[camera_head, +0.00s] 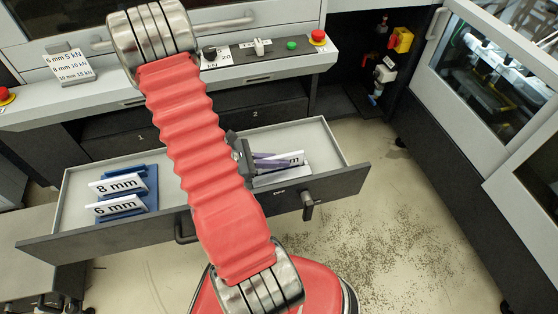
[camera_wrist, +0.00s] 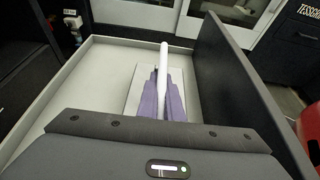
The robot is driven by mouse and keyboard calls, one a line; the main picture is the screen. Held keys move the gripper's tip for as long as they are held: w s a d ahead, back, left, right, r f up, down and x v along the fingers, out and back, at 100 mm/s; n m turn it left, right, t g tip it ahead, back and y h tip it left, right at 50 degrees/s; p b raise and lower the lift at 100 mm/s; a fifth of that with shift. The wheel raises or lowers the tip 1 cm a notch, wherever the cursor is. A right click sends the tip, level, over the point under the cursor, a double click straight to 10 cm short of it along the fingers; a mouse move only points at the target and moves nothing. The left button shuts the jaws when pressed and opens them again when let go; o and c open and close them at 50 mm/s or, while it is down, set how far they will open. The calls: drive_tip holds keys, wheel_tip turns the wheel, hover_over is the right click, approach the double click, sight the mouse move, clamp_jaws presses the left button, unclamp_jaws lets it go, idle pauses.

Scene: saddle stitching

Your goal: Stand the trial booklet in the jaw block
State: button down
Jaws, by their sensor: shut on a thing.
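My gripper (camera_head: 270,161) reaches into the right part of an open drawer (camera_head: 333,150). In the wrist view its two purple fingers (camera_wrist: 164,103) are shut on a thin white upright plate (camera_wrist: 164,58), seen edge-on. The plate also shows in the head view (camera_head: 291,158), with black lettering ending in "m"; the rest is hidden by my gripper. A flat pale piece (camera_wrist: 133,92) lies beneath the fingers. I cannot tell whether the plate is the trial booklet or part of its holder. On the drawer's left, a blue block (camera_head: 142,171) bears upright "8 mm" and "6 mm" labels.
The drawer's dark front (camera_head: 338,191) with a latch (camera_head: 308,205) borders the near side. Behind is a grey console (camera_head: 270,60) with a green button, a red button and a small lever. A glass-fronted machine (camera_head: 490,75) stands right. Dark specks cover the floor.

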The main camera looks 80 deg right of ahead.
drive_tip(key=c, duration=1.9)
unclamp_jaws()
drive_tip(key=v, duration=1.2)
drive_tip(key=shift+r, duration=0.1)
drive_tip(key=shift+w, duration=0.1)
